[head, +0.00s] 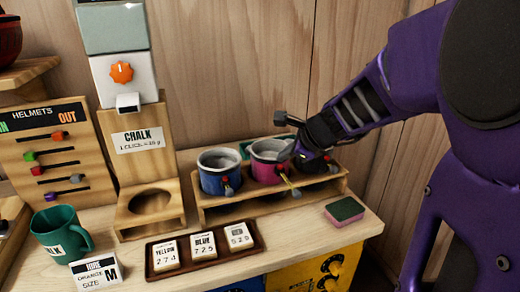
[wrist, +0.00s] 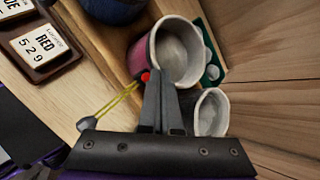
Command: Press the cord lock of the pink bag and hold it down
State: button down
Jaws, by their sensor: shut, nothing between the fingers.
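The pink bag (head: 266,171) stands in the middle of a wooden rack, its pale, open mouth facing up. In the wrist view the pink bag (wrist: 143,57) is just beyond my fingertips. Its red cord lock (head: 281,180) is on the bag's front, with a yellow cord hanging to a grey end piece. In the wrist view the red cord lock (wrist: 146,76) shows right beside the left fingertip; I cannot tell whether they touch or whether it is pressed. My gripper (head: 298,152) is shut and empty, at the right side of the pink bag; it also shows in the wrist view (wrist: 157,74).
A blue bag (head: 219,175) stands left of the pink one, and a dark bag (head: 325,166) on the right, partly behind my gripper. The rack (head: 240,205) holds them near the wooden wall. A sponge (head: 345,211) and a card tray (head: 205,255) lie in front.

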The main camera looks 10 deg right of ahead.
notch_tip(320, 180, up, 4)
jog(key=p, duration=0.3)
jog(key=shift+r, duration=0.25)
jog(key=shift+a, duration=0.15)
